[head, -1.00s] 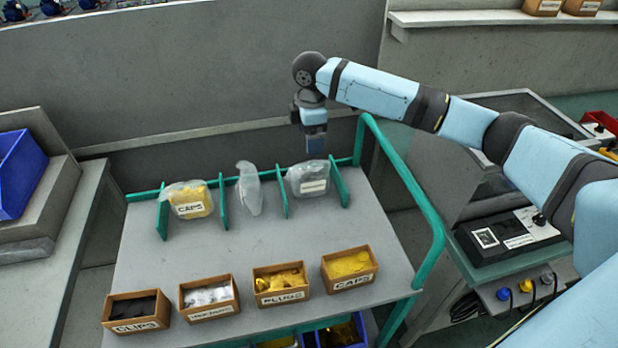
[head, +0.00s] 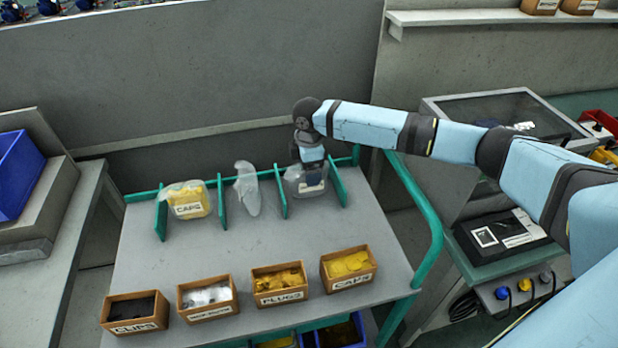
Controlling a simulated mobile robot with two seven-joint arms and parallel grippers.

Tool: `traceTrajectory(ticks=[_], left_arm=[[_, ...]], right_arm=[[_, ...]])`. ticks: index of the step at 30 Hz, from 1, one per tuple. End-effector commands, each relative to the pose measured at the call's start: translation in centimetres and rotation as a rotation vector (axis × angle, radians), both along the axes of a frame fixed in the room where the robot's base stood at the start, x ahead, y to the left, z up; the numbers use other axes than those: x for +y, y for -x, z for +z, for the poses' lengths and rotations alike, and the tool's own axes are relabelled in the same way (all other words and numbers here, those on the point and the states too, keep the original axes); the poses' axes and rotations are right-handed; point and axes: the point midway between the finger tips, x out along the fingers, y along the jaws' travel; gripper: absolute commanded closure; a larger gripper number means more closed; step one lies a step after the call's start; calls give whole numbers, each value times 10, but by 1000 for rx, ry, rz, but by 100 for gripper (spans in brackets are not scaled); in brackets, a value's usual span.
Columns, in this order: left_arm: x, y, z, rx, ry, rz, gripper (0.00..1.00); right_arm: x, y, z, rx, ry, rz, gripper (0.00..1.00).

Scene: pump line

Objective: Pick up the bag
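Three clear bags stand in a row along the back of the grey cart, between green dividers. The left bag (head: 186,201) holds yellow parts and has a CAPS label. The middle bag (head: 247,190) looks empty and stands upright and thin. The right bag (head: 293,181) is greyish and partly hidden behind my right gripper (head: 313,183). My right gripper points down at this bag and overlaps it in the picture. Its fingers are too small and covered to tell whether they are open or shut on the bag. My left gripper is not in view.
The cart (head: 230,255) has a green rail (head: 436,215) on its right side. Several small labelled boxes, such as the PLUGS box (head: 280,284), stand along its front. The cart's middle is clear. Green dividers (head: 338,186) flank the bags.

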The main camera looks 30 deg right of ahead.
Motion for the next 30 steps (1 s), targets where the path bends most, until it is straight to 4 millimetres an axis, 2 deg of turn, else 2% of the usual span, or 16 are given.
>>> traceTrajectory(ticks=[1, 2, 8, 9, 16, 20, 25, 30], left_arm=[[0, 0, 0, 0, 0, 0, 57], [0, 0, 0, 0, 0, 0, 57], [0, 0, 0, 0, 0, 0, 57], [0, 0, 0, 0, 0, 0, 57], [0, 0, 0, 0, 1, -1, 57], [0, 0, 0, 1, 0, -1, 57], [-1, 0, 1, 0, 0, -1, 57], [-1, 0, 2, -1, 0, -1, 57]], right_arm=[[0, 0, 0, 0, 0, 0, 19], [0, 0, 0, 0, 0, 0, 23], [0, 0, 1, 0, 0, 0, 69], [0, 0, 1, 0, 0, 0, 72], [0, 0, 2, -1, -1, 0, 71], [0, -1, 10, -2, -1, 0, 71], [0, -1, 42, -4, -1, 0, 71], [0, -1, 92, -5, -2, 1, 71]])
